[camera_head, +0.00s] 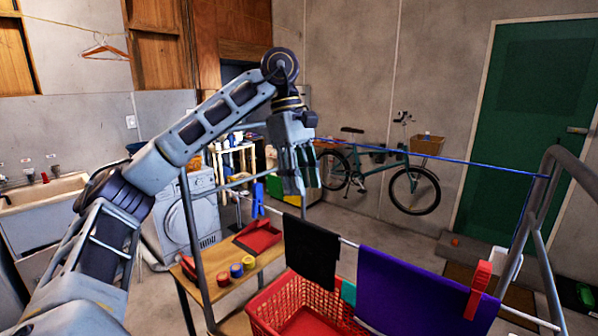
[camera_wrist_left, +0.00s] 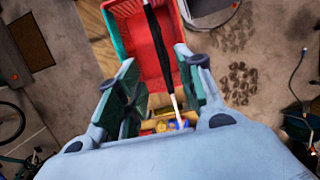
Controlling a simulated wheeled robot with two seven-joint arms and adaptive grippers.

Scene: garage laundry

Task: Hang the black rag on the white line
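The black rag (camera_head: 311,250) hangs folded over the white line (camera_head: 348,242), with its front flap hanging down. In the left wrist view the rag (camera_wrist_left: 155,38) shows as a thin dark strip, almost edge-on, and the white line (camera_wrist_left: 175,105) runs on from it between my fingers. My left gripper (camera_head: 296,188) points down above the line and the rag's top edge, apart from the rag. Its fingers also show spread with an empty gap in the left wrist view (camera_wrist_left: 160,82). The right gripper is in neither view.
A purple cloth (camera_head: 425,293) hangs right of the rag, with a red clothespin (camera_head: 478,290) beside its right end. A blue clothespin (camera_head: 257,199) sits on the left. A red basket (camera_head: 265,322) stands below. A blue line (camera_head: 440,159) and the metal rack frame (camera_head: 535,205) stand close by.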

